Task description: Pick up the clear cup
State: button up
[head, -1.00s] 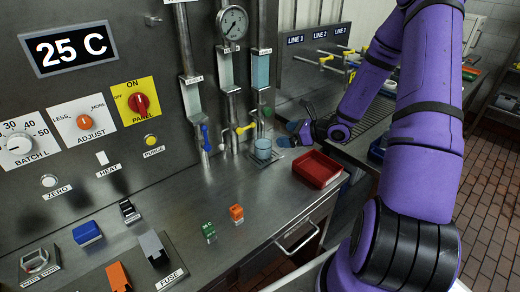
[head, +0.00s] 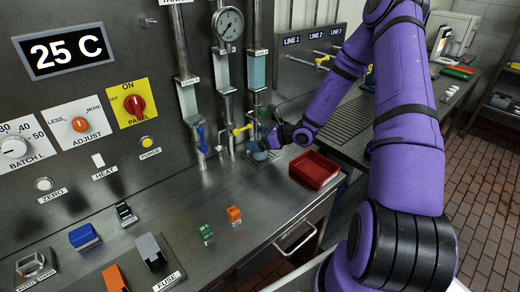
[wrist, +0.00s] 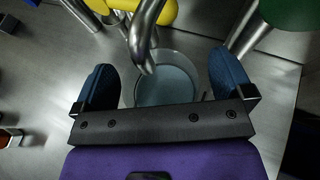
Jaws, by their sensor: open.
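The clear cup (wrist: 168,84) stands on the steel counter under a metal spout, with bluish contents or tint showing inside. My gripper (wrist: 170,85) is open, with one blue fingertip on each side of the cup and visible gaps between. In the head view the cup (head: 259,153) is partly hidden by my gripper (head: 268,142), which reaches it from the right. The lower front of the cup is hidden by the gripper body in the wrist view.
A metal spout (wrist: 145,40) hangs over the cup's rim, with a yellow valve handle (wrist: 155,10) above. A green handle (wrist: 291,14) is at the upper right. A red tray (head: 315,169) sits right of the cup.

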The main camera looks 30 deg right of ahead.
jog(key=shift+c, duration=0.5)
jog(key=c, duration=1)
jog(key=shift+c, duration=0.5)
jog(key=shift+r, duration=0.15)
